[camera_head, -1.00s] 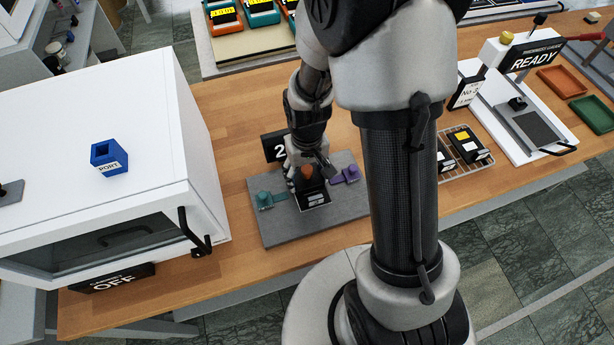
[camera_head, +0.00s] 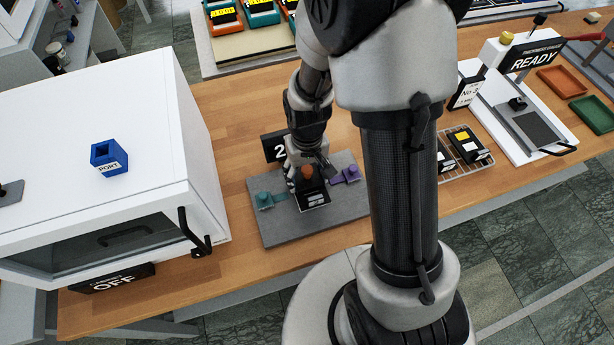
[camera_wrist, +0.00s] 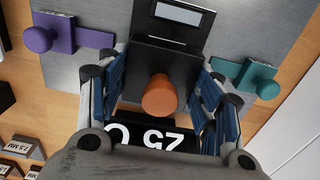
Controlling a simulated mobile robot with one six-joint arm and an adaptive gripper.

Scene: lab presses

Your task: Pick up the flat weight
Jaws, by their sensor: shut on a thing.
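The flat weight (camera_head: 314,196) is a dark block with a pale label on its front and an orange knob (camera_head: 307,172) on top. It is over the grey plate (camera_head: 345,205), between a teal and a purple clamp. My gripper (camera_head: 308,178) points down at it. In the wrist view the black top of the weight (camera_wrist: 165,60) and its orange knob lie between the blue-padded fingers of my gripper (camera_wrist: 161,72), which are shut on the weight. Whether the weight touches the plate is hard to tell.
The teal clamp (camera_wrist: 257,78) and purple clamp (camera_wrist: 62,36) stand close beside the fingers. A black number sign (camera_head: 274,146) stands behind. A white cabinet (camera_head: 100,150) is at left. A wire rack (camera_head: 465,158) and a press marked READY (camera_head: 520,105) are at right.

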